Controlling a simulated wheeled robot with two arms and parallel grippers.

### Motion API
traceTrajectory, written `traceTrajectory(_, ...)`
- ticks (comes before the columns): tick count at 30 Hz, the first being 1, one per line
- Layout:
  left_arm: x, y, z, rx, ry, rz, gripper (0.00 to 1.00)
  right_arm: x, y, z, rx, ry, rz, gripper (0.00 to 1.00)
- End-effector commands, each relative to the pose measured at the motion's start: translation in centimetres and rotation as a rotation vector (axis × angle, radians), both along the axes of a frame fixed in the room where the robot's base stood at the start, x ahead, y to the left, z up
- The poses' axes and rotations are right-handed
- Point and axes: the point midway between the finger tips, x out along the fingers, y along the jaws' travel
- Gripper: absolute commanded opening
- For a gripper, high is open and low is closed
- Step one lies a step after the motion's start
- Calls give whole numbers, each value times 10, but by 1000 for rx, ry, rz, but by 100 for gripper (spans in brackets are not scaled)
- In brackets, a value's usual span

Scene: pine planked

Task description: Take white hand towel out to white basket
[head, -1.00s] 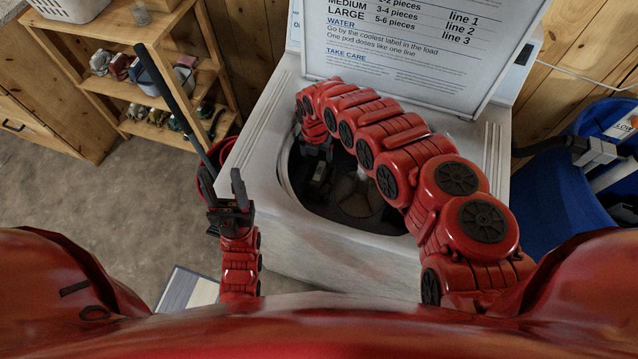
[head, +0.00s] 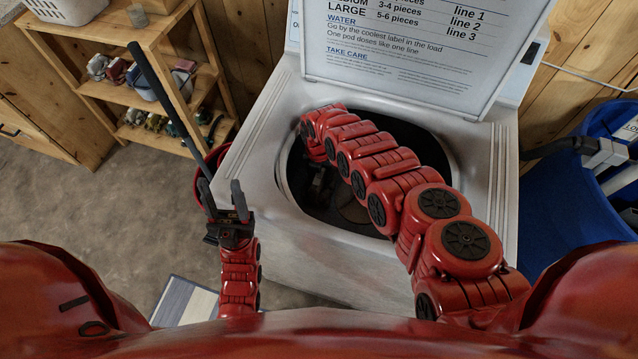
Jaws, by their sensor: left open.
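A white basket (head: 66,9) stands on top of the wooden shelf at the upper left, cut off by the picture's edge. The top-loading washer (head: 262,225) is in the middle with its lid up. My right arm reaches over the opening, and my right gripper (head: 318,186) is down inside the dark drum (head: 415,140). Its fingers are too dark to read, and I cannot tell whether it holds anything. I cannot make out a white hand towel; my arm hides part of the drum. My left gripper (head: 223,196) is open and empty at the washer's left side.
A dark pole (head: 165,95) rises from a red bucket (head: 212,165) close to my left gripper. The wooden shelf (head: 150,35) holds small items. A blue bin (head: 560,200) stands right of the washer. Floor at left is clear.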

Motion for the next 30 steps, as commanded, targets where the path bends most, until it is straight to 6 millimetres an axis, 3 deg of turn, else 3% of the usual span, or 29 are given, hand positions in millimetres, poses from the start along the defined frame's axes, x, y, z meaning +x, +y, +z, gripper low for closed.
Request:
traceTrajectory(1, 0, 0, 0, 0, 0, 0, 50, 0, 0, 0, 0, 0, 0, 47)
traceTrajectory(9, 0, 0, 0, 0, 0, 0, 50, 0, 0, 0, 0, 1, 0, 0)
traceTrajectory(23, 0, 0, 0, 0, 0, 0, 50, -1, 0, 2, 0, 2, 0, 0)
traceTrajectory(30, 0, 0, 3, 0, 0, 0, 50, 1, 1, 17, 3, 1, -1, 0)
